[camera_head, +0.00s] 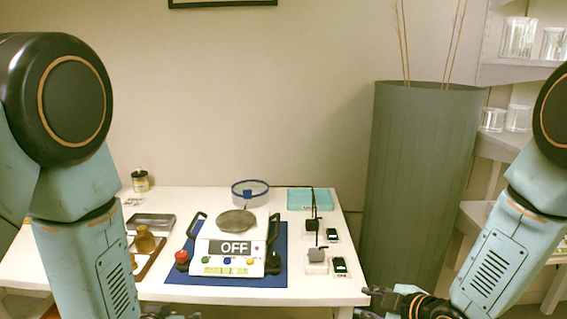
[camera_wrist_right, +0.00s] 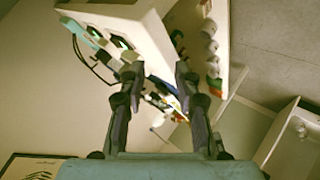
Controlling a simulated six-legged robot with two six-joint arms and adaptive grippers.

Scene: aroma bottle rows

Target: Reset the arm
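My right arm comes in from the right in the head view. Its dark gripper (camera_head: 378,295) is beside the front right corner of the white table (camera_head: 318,287), seen edge-on. In the right wrist view the two fingers of my right gripper (camera_wrist_right: 158,74) stand apart with nothing held between them. The table and its items show beyond the fingers, in a rotated view. My left arm hangs down at the left of the head view. Only a dark sliver of my left gripper (camera_head: 170,314) shows at the bottom edge, so its fingers cannot be made out.
On the table, a device marked OFF (camera_head: 235,247) stands on a blue mat (camera_head: 180,278). A tall grey-green vase (camera_head: 420,180) stands right of the table.

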